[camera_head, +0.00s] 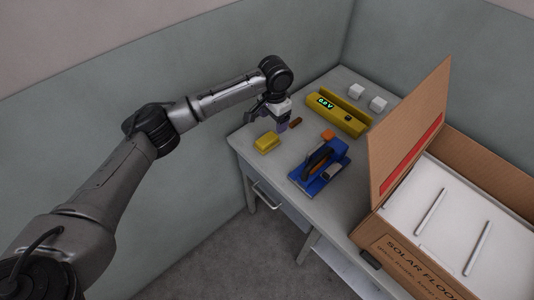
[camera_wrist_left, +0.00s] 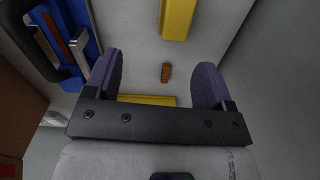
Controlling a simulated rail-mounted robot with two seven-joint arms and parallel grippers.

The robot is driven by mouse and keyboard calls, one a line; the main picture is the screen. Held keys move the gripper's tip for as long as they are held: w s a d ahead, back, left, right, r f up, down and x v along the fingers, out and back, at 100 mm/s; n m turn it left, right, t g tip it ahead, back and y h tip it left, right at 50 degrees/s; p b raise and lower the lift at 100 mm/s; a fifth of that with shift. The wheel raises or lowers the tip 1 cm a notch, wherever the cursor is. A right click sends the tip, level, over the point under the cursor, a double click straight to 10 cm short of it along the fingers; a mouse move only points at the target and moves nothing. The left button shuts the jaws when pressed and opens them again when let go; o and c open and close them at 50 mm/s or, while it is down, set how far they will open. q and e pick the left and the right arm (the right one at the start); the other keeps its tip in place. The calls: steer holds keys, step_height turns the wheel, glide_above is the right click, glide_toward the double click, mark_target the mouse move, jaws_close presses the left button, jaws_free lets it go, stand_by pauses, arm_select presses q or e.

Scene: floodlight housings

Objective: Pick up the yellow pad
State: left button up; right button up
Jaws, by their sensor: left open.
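The yellow pad (camera_head: 267,143) lies on the grey table near its left front edge. In the left wrist view a strip of the pad (camera_wrist_left: 147,100) shows low between the fingers, and the gripper body hides the rest. My left gripper (camera_head: 276,120) is open and empty above the table, just behind the pad in the head view. Its two purple fingers stand wide apart in the left wrist view (camera_wrist_left: 158,66). My right gripper is not in view.
A small brown piece (camera_head: 295,122) lies beside the gripper. A yellow meter (camera_head: 338,114), white cubes (camera_head: 356,91), an orange block (camera_head: 328,135) and a blue tool (camera_head: 320,167) share the table. An open cardboard box (camera_head: 415,250) stands at the right.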

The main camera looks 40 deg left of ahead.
arm_select(q)
steer(key=a+b, duration=0.1)
steer(key=a, duration=0.2)
steer(key=n+b, duration=0.1)
steer(key=b, duration=0.2)
glide_above(267, 139)
steer(key=f, duration=0.7)
steer(key=shift+w+a+f, duration=0.2)
steer(key=shift+w+f, duration=0.05)
steer(key=shift+w, duration=0.05)
steer(key=shift+f+b, duration=0.65)
steer(key=shift+f, duration=0.1)
steer(key=f, duration=0.1)
steer(key=f+b, duration=0.2)
steer(key=shift+s+d+f, duration=0.1)
steer(key=shift+s+f, duration=0.15)
steer(key=shift+f, duration=0.15)
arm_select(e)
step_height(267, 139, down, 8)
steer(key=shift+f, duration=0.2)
arm_select(q)
steer(key=shift+c, duration=0.2)
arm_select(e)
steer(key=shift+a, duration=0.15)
arm_select(q)
steer(key=shift+c, duration=0.8)
steer(key=c, duration=0.8)
